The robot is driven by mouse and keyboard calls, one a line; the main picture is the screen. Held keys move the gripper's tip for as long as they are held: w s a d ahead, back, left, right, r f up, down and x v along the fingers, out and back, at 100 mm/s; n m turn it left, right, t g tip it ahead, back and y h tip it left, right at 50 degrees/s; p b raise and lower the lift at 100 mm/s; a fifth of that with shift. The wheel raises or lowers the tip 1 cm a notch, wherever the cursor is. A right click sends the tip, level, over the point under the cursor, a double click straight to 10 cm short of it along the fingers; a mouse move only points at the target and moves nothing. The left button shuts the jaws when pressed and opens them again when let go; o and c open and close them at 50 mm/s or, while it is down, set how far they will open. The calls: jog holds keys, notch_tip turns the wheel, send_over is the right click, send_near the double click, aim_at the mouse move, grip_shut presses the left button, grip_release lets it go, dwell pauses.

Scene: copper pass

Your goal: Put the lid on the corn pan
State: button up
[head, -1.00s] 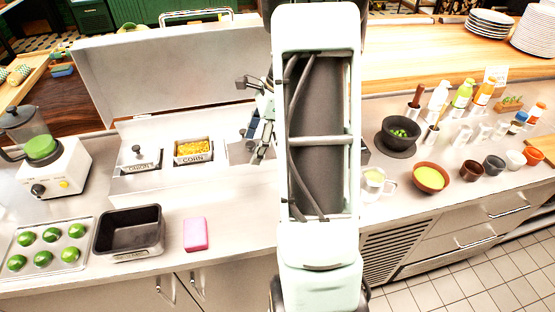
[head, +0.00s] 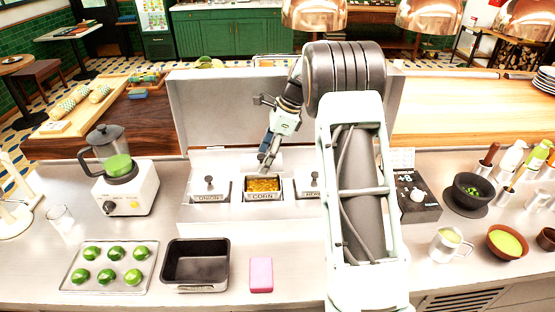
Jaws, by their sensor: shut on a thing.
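The corn pan (head: 262,195) sits in the middle of the white pan station, labelled CORN. Its yellow corn shows from above, so it is uncovered. My gripper (head: 267,162) is above the pan's back edge, fingers pointing down. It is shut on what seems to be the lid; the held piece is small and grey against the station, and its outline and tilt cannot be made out. I cannot tell whether it touches the pan. The onion pan (head: 211,191) on the left has a knobbed lid on. The pan on the right (head: 308,188) also has a knobbed lid, partly hidden by my arm.
The station's upright back panel (head: 225,105) stands behind the pans. A blender (head: 122,180) is at the left. In front are a tray of green halves (head: 72,286), an empty black pan (head: 196,263) and a pink sponge (head: 261,274). A black-fronted box (head: 416,196) is right of my arm.

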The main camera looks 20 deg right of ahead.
jog(key=shift+f+b, duration=2)
jog(key=shift+f, duration=1.6)
jog(key=shift+f+p, duration=0.25)
jog(key=shift+p, duration=0.05)
jog(key=o, duration=1.3)
jog(key=shift+c, duration=0.2)
jog(key=shift+o, duration=0.3)
jog(key=shift+o, duration=1.4)
